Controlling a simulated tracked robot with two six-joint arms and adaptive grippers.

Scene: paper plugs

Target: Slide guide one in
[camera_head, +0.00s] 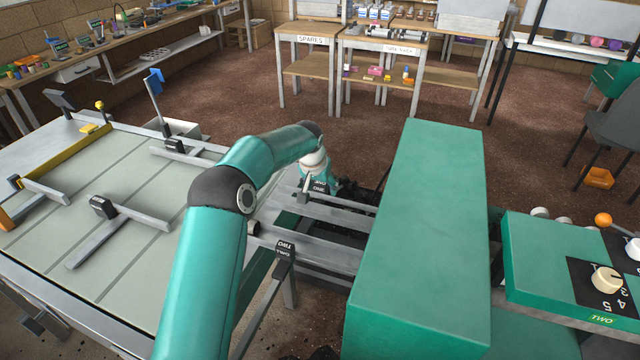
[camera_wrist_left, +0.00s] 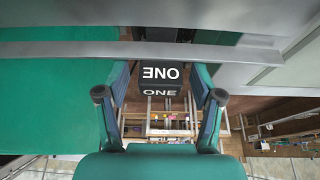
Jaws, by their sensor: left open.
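Guide one is a grey bar with a black end block (camera_head: 318,188) marked ONE, by the table's right edge near the green machine housing. The same block (camera_wrist_left: 160,82) shows in the left wrist view, with a grey rail crossing above it. My left gripper (camera_wrist_left: 160,95) is open, with one finger on each side of the block. I cannot tell if either finger touches it. In the head view the left gripper (camera_head: 342,188) is partly hidden behind the block and rails. My right gripper is not in view.
Guide two (camera_head: 285,248), with a black block marked TWO, stands nearer the front. The green housing (camera_head: 430,230) is close on the right, with a numbered dial (camera_head: 607,280) beyond it. The pale table (camera_head: 130,235) carries several grey bars.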

